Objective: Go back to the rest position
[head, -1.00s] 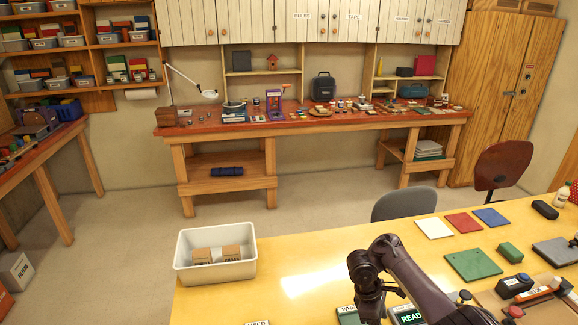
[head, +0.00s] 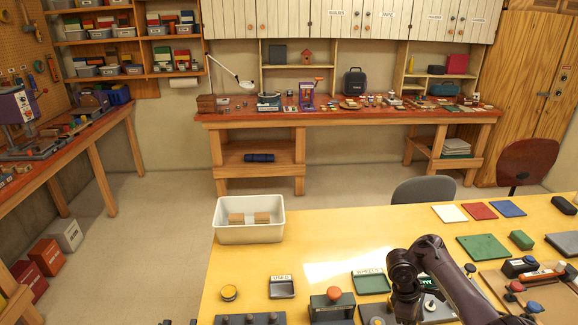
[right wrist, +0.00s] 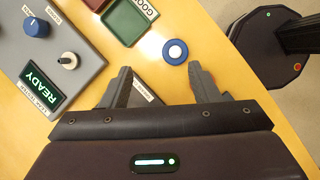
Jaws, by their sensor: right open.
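My right arm comes in from the lower right of the head view, its dark gripper (head: 405,305) pointing down over the yellow table (head: 330,225). In the right wrist view, the right gripper (right wrist: 160,85) is open, with nothing between its fingers. Bare table and a small label lie below it. My left gripper is not in view.
A grey tester with a READY screen (right wrist: 40,88) and a green tray (right wrist: 130,20) lie close to the right gripper. A white bin (head: 248,234) holding boxes stands at the table's far left corner. A grey chair (head: 423,190) is behind the table.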

